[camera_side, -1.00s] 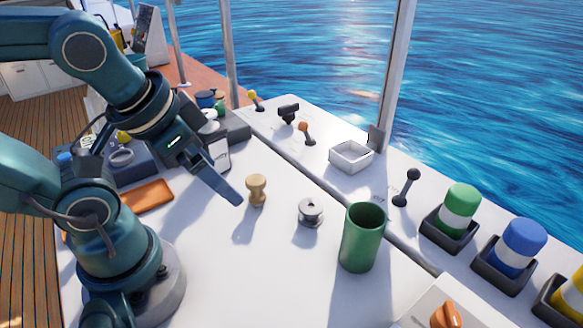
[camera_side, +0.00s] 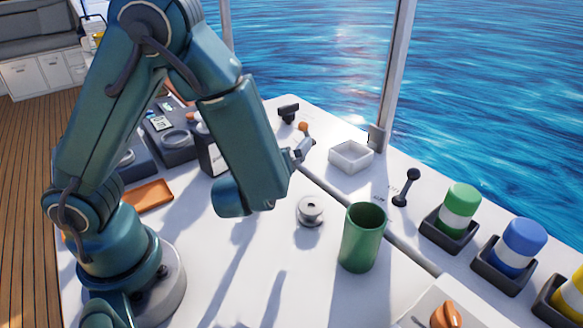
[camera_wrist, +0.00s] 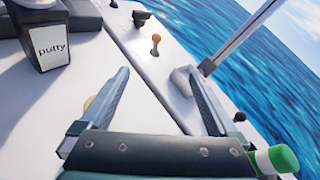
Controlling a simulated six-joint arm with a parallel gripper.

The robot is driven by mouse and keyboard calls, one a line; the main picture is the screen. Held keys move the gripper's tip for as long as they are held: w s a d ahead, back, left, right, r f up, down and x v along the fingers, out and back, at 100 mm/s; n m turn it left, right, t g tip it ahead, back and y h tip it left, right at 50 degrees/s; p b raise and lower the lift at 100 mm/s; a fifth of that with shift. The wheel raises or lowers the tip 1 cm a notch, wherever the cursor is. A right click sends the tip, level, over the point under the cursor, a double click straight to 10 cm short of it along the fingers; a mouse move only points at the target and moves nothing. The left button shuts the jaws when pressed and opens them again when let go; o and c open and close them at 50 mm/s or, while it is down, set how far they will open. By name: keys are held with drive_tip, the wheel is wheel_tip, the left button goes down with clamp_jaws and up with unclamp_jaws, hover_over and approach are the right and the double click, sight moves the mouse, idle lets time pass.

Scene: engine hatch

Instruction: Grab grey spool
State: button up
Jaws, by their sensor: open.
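The grey spool (camera_side: 310,210) stands upright on the white worktop, just left of the green cup (camera_side: 362,238) in the side view.
A white tray (camera_side: 351,157) and a black-knobbed lever (camera_side: 407,187) lie along the far side. Green (camera_side: 459,210) and blue (camera_side: 516,245) striped canisters stand in dark holders at right. A putty bottle (camera_wrist: 58,36) is at the wrist view's upper left. Worktop before the spool is clear.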

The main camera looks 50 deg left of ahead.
sight(312, 204)
drive_tip(key=d+f+m+h, duration=0.1)
drive_tip(key=d+f+m+t+h, duration=0.1)
drive_tip(key=d+f+m, duration=0.1)
drive_tip(key=w+d+f+m, duration=0.1)
drive_tip(key=d+f+m, duration=0.1)
drive_tip(key=shift+d+h, duration=0.2)
drive_tip(key=shift+h, duration=0.2)
drive_tip(key=d+f+m, duration=0.1)
drive_tip(key=s+f+m+h, duration=0.1)
drive_tip(key=f, duration=0.1)
drive_tip(key=shift+d, duration=0.4)
drive_tip(key=shift+s+d+f+m, duration=0.15)
drive_tip(key=shift+d+f+m, duration=0.1)
drive_tip(key=shift+f+m, duration=0.2)
drive_tip(key=shift+x, duration=2.4)
drive_tip(key=shift+r, duration=0.1)
drive_tip(key=c, duration=1.4)
drive_tip(key=shift+c, duration=0.3)
drive_tip(key=shift+r, duration=0.15)
